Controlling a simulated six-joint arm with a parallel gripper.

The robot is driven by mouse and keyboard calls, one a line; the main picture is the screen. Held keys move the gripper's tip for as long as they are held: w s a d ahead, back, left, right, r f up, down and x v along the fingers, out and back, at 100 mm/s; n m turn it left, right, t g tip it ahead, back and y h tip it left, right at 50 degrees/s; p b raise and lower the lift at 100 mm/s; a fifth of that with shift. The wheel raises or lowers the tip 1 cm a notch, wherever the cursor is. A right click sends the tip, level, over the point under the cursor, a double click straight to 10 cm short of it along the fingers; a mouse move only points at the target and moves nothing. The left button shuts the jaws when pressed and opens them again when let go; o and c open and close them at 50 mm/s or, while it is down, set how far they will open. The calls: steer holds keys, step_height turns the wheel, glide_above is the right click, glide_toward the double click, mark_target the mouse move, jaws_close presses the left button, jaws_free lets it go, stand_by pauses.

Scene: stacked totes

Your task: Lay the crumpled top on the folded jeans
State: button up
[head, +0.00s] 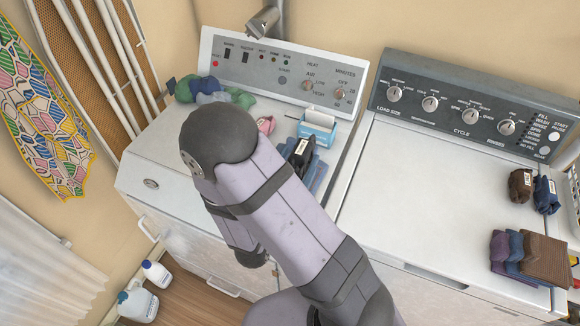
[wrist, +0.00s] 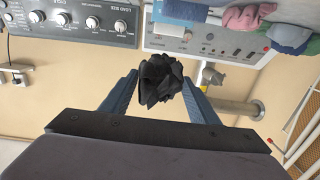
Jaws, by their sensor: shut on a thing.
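My gripper (wrist: 160,80) shows in the wrist view with its two blue-grey fingers closed on a crumpled black top (wrist: 160,78).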

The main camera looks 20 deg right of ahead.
step_height(320, 180, down, 3)
steer(key=shift+f+b, duration=0.1)
steer(key=shift+b, duration=0.6)
steer(key=shift+f+p, duration=0.75)
steer(key=shift+f, duration=2.6)
steer(key=shift+f, duration=0.15)
steer(key=o, duration=1.2)
steer(key=shift+c, duration=0.2)
